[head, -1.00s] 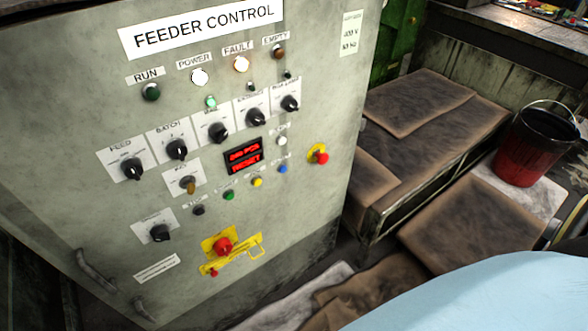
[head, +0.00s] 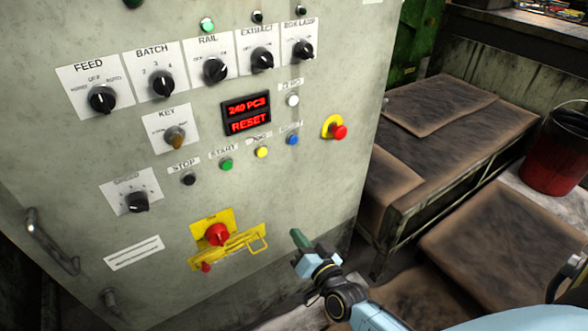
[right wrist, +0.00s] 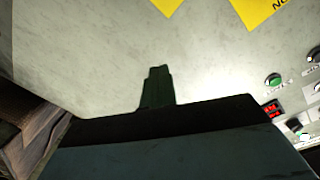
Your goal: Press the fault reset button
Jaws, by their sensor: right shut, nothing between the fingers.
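The feeder control panel (head: 70,150) fills the left and middle of the head view. Its red display (head: 246,114) reads "240 PCS" and "RESET". Below the display is a row of small buttons: black (head: 188,179), green (head: 226,165), yellow (head: 261,152) and blue (head: 292,139). A white button (head: 292,100) sits above the blue one. Some small labels are too blurred to read, so I cannot tell which button is the fault reset. My right gripper (head: 300,240) is shut and empty, below the button row, apart from all buttons. It shows in the right wrist view (right wrist: 157,85). My left gripper is out of view.
A red emergency knob on yellow (head: 337,131) sits right of the buttons. A red rotary switch on a yellow plate (head: 217,234) with a yellow hasp is left of my gripper. A bench with brown mats (head: 450,105) and a red bucket (head: 556,160) stand at right.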

